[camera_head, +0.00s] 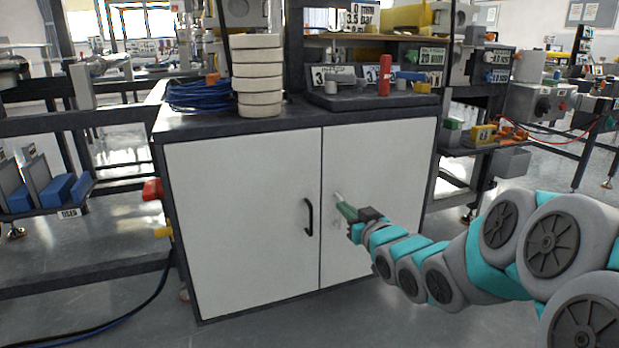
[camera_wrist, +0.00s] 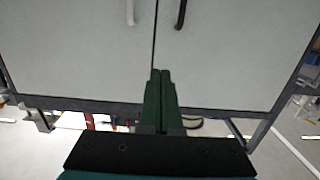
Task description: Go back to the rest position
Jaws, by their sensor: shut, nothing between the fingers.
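My gripper (camera_head: 340,200) reaches out from the lower right in the head view, in front of the cabinet's right door. In the wrist view its two green fingers (camera_wrist: 160,75) are together, with nothing between them. The white cabinet (camera_head: 240,215) has two closed doors with a dark seam between them. A black handle (camera_head: 308,217) is on the left door, just left of my gripper. The wrist view shows a dark handle (camera_wrist: 181,14) and a pale handle (camera_wrist: 130,12) on either side of the seam. I cannot tell whether the fingertips touch the door.
On the cabinet top stand a stack of cream rings (camera_head: 258,75), blue cable (camera_head: 205,95), a dark tray (camera_head: 372,98) and a red cylinder (camera_head: 384,75). A side shelf (camera_head: 465,150) juts out at the right. Grey floor (camera_head: 400,325) in front is open.

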